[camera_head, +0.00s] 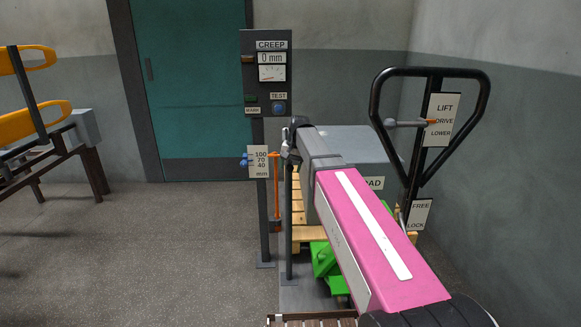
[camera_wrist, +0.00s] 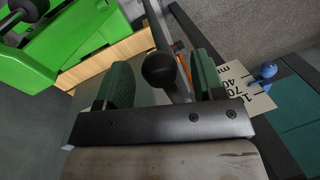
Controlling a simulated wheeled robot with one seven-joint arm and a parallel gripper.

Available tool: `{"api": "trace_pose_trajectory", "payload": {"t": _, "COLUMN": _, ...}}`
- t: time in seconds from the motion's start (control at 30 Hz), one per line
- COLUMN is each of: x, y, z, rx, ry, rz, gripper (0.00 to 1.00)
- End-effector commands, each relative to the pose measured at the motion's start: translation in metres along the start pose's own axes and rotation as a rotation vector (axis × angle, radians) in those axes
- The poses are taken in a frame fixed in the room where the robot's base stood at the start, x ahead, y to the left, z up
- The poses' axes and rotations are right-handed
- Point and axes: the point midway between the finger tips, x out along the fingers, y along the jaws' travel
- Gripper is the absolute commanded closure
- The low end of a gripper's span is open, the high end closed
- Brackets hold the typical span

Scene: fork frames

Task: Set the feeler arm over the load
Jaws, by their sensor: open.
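My gripper (camera_head: 291,141) is at the post beside the load, partly hidden by my own arm. In the wrist view my gripper (camera_wrist: 161,80) is open, with its two green-padded fingers on either side of a black ball knob (camera_wrist: 158,68). I cannot tell whether either pad touches the knob. A grey bar runs behind the knob. An orange arm (camera_head: 275,180) hangs down beside the scale plate and ends in a brown block; an orange strip (camera_wrist: 183,62) shows behind the bar. The grey load (camera_head: 354,147) sits on a wooden pallet (camera_head: 298,200), largely hidden by my arm.
The CREEP panel (camera_head: 270,75) reads 0 mm and has a blue TEST button. The scale plate (camera_head: 258,161) reads 100, 70, 40 and has a blue knob. A black truck handle (camera_head: 432,72) rises at right. Green truck parts (camera_head: 323,259) lie low.

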Motion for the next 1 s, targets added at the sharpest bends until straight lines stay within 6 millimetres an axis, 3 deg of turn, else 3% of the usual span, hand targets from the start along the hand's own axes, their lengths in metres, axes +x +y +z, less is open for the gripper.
{"api": "trace_pose_trajectory", "payload": {"t": 0.2, "x": 0.000, "y": 0.000, "z": 0.000, "rx": 0.000, "ry": 0.000, "rz": 0.000, "gripper": 0.38}}
{"api": "trace_pose_trajectory", "payload": {"t": 0.27, "x": 0.000, "y": 0.000, "z": 0.000, "rx": 0.000, "ry": 0.000, "rz": 0.000, "gripper": 0.54}}
{"api": "trace_pose_trajectory", "payload": {"t": 0.4, "x": 0.000, "y": 0.000, "z": 0.000, "rx": 0.000, "ry": 0.000, "rz": 0.000, "gripper": 0.99}}
{"api": "trace_pose_trajectory", "payload": {"t": 0.73, "x": 0.001, "y": -0.006, "z": 0.001, "rx": 0.043, "ry": 0.008, "rz": 0.000, "gripper": 1.00}}
{"api": "trace_pose_trajectory", "payload": {"t": 1.0, "x": 0.005, "y": -0.028, "z": 0.003, "rx": 0.206, "ry": 0.041, "rz": 0.000, "gripper": 1.00}}
